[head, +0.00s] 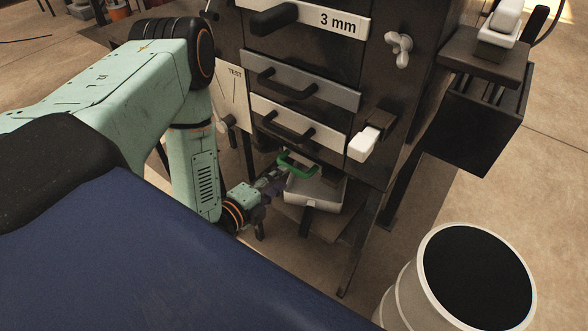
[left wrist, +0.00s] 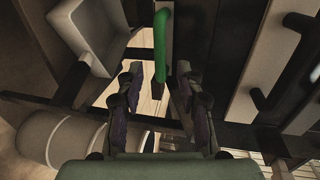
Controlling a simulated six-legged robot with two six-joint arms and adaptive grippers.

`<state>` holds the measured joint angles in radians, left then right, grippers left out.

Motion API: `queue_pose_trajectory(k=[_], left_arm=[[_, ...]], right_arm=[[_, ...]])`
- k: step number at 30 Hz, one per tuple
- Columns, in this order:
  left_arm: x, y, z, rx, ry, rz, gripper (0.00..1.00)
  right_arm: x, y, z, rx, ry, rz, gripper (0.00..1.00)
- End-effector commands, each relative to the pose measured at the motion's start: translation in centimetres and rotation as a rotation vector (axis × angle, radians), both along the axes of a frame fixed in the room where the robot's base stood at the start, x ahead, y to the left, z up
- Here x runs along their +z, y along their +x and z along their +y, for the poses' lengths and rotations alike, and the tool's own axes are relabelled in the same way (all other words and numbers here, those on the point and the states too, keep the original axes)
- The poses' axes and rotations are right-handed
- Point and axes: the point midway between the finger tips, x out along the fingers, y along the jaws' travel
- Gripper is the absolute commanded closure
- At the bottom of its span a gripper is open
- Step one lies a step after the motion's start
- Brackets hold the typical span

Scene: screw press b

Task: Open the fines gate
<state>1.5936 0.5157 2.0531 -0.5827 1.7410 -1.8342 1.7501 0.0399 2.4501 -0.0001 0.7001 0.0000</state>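The green handle (head: 297,165), which looks like the fines gate's handle, is low on the front of the dark machine, just above a pale tray. The left wrist view shows this green handle (left wrist: 160,45) as an upright bar, its lower end between the fingertips in the picture. My left gripper (head: 277,177) is beside the handle at its lower left. In the left wrist view my left gripper (left wrist: 159,82) has its fingers apart, one on each side of the bar, with visible gaps. I cannot tell how deep the handle sits between them. My right gripper is not in view.
The pale tray (head: 322,203) stands under the handle; it also shows in the left wrist view (left wrist: 72,38). Above are drawers with dark handles (head: 285,131) and a white-handled latch (head: 363,144). A white drum (head: 408,300) stands at lower right.

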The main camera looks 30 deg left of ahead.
Motion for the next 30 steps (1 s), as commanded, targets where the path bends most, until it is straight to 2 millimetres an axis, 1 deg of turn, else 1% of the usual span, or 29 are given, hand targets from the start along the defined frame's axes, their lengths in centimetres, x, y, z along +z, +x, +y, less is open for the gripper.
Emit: queue_pose_trajectory(k=[1, 6, 12, 16, 23, 26, 30], left_arm=[[-0.4, 0.9, -0.1, -0.002, 0.001, -0.004, 0.63], [-1.0, 3.6, -0.3, -0.004, -0.001, -0.004, 0.63], [-1.4, 5.9, -0.5, -0.005, -0.002, -0.001, 0.63], [-1.4, 6.5, -0.5, -0.003, -0.003, -0.001, 0.63], [-1.4, 6.5, -0.5, -0.003, -0.004, 0.000, 0.63], [-1.4, 6.5, -0.5, -0.002, -0.004, 0.000, 0.70], [-1.4, 6.5, -0.5, -0.002, -0.003, 0.001, 0.82]], right_arm=[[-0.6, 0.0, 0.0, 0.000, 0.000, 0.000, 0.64], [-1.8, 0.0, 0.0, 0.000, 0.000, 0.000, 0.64], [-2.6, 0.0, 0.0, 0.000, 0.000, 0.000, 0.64], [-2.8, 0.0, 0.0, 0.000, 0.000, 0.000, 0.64], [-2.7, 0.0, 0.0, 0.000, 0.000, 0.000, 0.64], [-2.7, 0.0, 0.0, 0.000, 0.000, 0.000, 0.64], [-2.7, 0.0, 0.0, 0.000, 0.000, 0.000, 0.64]])
